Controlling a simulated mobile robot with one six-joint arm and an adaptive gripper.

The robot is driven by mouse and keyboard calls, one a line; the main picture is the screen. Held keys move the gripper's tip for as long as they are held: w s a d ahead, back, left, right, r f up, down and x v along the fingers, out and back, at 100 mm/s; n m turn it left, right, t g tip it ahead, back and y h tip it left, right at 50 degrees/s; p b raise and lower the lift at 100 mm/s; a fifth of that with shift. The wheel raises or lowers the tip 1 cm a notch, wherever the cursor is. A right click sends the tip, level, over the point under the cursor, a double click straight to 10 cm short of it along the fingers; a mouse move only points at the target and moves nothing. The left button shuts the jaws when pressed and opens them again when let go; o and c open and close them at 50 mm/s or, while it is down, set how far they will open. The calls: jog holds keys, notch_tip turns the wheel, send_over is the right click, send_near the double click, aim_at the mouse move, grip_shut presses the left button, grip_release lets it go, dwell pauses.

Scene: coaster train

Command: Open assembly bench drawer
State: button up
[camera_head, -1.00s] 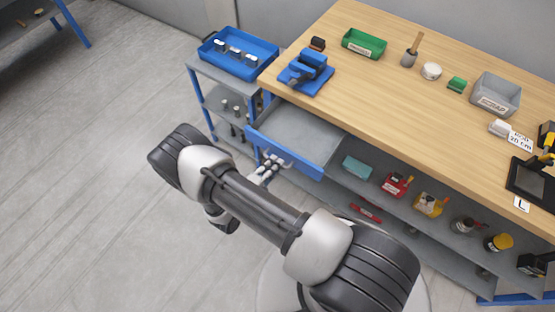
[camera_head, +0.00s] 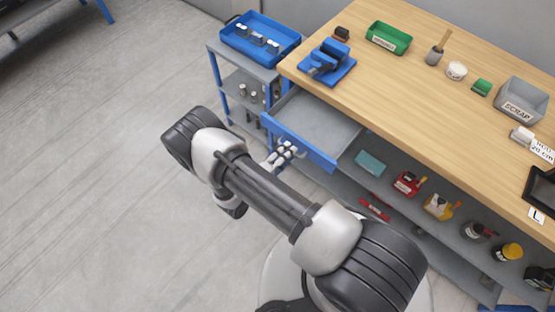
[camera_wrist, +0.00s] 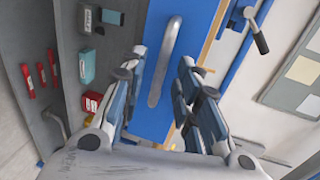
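The assembly bench drawer is pulled out, with its grey empty inside (camera_head: 318,118) showing below the wooden bench top. Its blue front (camera_head: 318,155) faces my arm. In the wrist view the blue front (camera_wrist: 197,32) fills the middle, with a grey bar handle (camera_wrist: 167,55) on it. My gripper (camera_head: 293,148) is at the drawer front. In the wrist view its fingers (camera_wrist: 163,62) are apart, one on each side of the handle, with a visible gap to each. I cannot tell how deep the handle lies between them.
The bench top (camera_head: 400,90) carries a blue vise (camera_head: 327,60), a green bin (camera_head: 388,38) and a grey scrap bin (camera_head: 521,100). The shelf below holds a teal box (camera_head: 369,163) and several containers. A blue tray (camera_head: 260,38) stands on a side cart. The floor at left is clear.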

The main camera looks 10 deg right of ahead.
jog(key=v, duration=1.1)
jog(key=shift+a, duration=0.25)
jog(key=shift+s, duration=0.1)
jog(key=d+r+m+g+y, duration=0.1)
jog(key=d+r+m+g, duration=0.2)
jog(key=r+m, duration=0.45)
jog(key=s+d+r+m+g+y, duration=0.15)
jog(key=r+m+g, duration=0.25)
jog(key=r+m, duration=0.4)
jog(key=d+r+m+g+y, duration=0.1)
jog(key=d+r+m+g, duration=0.2)
jog(key=r+m, duration=0.5)
jog(key=s+d+r+m+t+y, duration=0.1)
jog(key=s+r+m+t+y, duration=0.1)
jog(key=s+r+m+y, duration=0.2)
jog(key=s+d+r+m+t+y, duration=0.1)
jog(key=s+r+m+t+y, duration=0.2)
jog(key=s+r+m, duration=0.5)
notch_tip(320, 180, up, 4)
jog(key=m+y, duration=0.1)
jog(key=m, duration=0.7)
jog(key=shift+d+y+b, duration=0.25)
jog(key=shift+y+b, duration=0.05)
jog(key=shift+y, duration=0.05)
